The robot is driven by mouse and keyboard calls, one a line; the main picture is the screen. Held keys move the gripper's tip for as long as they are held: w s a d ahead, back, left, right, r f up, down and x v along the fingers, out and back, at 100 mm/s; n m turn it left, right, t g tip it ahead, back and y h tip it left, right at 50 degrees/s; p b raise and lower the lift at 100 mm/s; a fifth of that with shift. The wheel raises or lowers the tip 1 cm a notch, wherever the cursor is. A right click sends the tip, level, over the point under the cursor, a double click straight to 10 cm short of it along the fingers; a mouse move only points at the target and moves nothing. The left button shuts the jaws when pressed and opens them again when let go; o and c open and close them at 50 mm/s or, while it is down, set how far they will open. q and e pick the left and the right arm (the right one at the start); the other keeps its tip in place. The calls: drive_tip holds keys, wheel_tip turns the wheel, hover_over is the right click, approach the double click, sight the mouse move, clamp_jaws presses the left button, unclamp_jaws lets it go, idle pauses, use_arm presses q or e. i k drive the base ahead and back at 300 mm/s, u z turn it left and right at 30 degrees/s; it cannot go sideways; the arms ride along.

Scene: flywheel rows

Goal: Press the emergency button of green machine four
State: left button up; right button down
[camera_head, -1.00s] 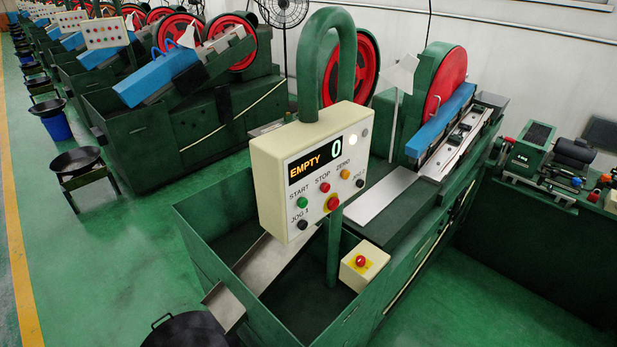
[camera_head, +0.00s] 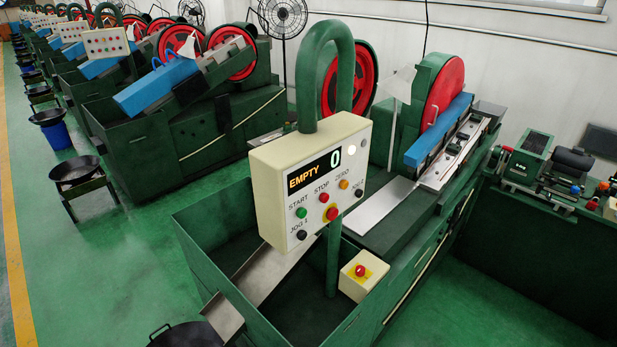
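The nearest green machine (camera_head: 220,275) stands in the middle, with a cream control panel (camera_head: 305,190) on a curved green post. The panel's display (camera_head: 314,172) reads "EMPTY" and 0. No machine number is readable. Neither of my grippers is in view.
More green machines (camera_head: 150,120) run in a row to the back left. A black pan on a stand (camera_head: 76,168) and a blue bin (camera_head: 57,134) stand beside them. A bench with small equipment (camera_head: 540,220) is at right. Green floor is clear at left.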

sight(332, 214)
drive_tip(key=k, duration=0.5)
drive_tip(key=z, duration=1.45)
drive_tip(key=i, duration=0.9)
drive_tip(key=u, duration=1.75)
